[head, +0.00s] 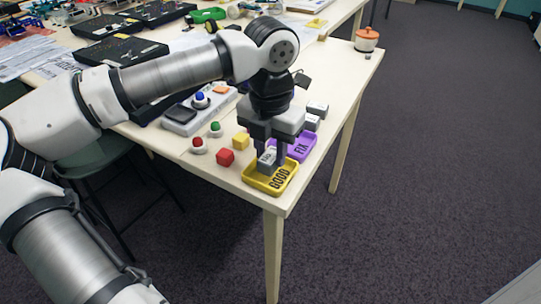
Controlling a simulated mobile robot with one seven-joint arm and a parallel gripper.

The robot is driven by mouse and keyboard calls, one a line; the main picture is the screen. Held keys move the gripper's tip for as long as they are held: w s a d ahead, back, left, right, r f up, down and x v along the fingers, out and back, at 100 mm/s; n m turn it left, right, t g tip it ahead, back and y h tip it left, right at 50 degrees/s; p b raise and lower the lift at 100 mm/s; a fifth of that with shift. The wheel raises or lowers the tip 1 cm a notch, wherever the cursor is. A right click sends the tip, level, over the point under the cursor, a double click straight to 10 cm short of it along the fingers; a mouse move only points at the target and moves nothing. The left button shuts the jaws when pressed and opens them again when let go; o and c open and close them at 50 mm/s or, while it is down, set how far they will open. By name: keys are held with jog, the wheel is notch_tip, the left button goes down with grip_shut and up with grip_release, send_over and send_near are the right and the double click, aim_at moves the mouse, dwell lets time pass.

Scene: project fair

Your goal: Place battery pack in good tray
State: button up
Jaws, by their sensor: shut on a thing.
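The good tray (256,184) is yellow, with GOOD in dark letters on its front right side, and sits at the near corner of the table. My gripper (268,168) points down over this tray, its fingers at or just inside the rim. It is shut on a small light grey block with a dark mark on its face, which I take as the battery pack (267,156). The fingers hide part of the block. I cannot tell whether it touches the tray floor.
A purple FIX tray (303,146) stands right behind the good tray. Grey blocks (317,108) lie behind the purple tray. The table edge (240,196) is close in front.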

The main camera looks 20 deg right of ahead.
aim_at(271, 156)
jog(key=shift+f, duration=1.15)
jog(key=shift+f, duration=0.2)
jog(key=o, duration=1)
jog(key=shift+r, duration=0.1)
notch_tip(271, 156, up, 12)
jog(key=b, duration=0.1)
jog(key=shift+r, duration=0.15)
